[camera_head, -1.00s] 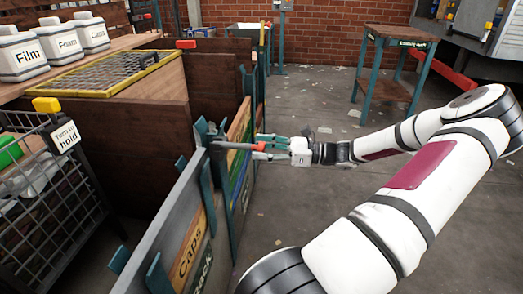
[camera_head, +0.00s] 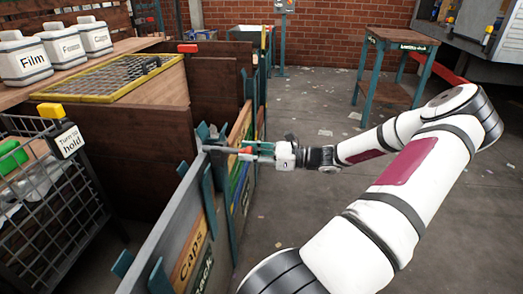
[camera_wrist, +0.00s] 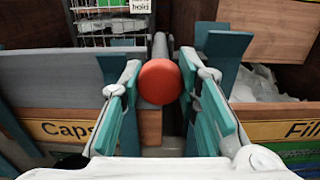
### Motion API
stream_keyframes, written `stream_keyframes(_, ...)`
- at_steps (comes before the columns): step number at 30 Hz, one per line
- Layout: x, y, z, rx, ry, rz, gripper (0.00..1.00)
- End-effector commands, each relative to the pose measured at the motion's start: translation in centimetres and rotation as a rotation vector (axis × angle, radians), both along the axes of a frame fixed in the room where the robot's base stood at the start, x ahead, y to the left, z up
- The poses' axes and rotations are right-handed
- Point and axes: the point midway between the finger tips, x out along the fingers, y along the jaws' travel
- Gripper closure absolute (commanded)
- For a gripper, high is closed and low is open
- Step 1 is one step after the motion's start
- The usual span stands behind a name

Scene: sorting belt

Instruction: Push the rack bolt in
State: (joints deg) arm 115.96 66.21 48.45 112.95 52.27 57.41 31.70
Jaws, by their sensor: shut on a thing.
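The rack bolt (camera_head: 216,148) is a grey bar with an orange-red knob, lying across the top edge between the rack's panels. In the wrist view, its round orange-red knob (camera_wrist: 160,82) faces me, with the grey rod (camera_wrist: 160,46) running away behind it. My gripper (camera_head: 251,153) reaches in from the right, its teal fingers on both sides of the knob. In the wrist view, my gripper (camera_wrist: 160,75) is shut on the knob. The rod's far end and the place it enters are hidden or too small to tell.
A grey panel labelled Caps (camera_head: 188,248) and coloured panels (camera_head: 240,165) stand beside the bolt, with teal posts (camera_head: 208,200) around it. A wire cage (camera_head: 45,215) with a "Turn to hold" sign (camera_head: 70,141) is at left. The floor (camera_head: 310,215) right of the rack is clear.

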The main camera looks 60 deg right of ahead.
Motion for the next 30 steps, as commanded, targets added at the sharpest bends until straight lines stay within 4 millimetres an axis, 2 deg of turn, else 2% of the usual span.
stream_keyframes(3, 2.0, 0.8, 0.3, 0.002, 0.001, 0.001, 1.00)
stream_keyframes(6, 3.0, 1.2, 0.2, 0.001, 0.001, -0.001, 1.00)
stream_keyframes(17, 3.5, 1.4, 0.0, -0.001, 0.001, -0.001, 1.00)
stream_keyframes(18, 3.5, 1.4, 0.0, -0.001, 0.001, -0.001, 0.61)
stream_keyframes(20, 3.5, 1.4, 0.0, -0.001, 0.001, -0.001, 0.49)
stream_keyframes(30, 3.2, 1.3, 0.0, -0.001, 0.002, -0.001, 0.49)
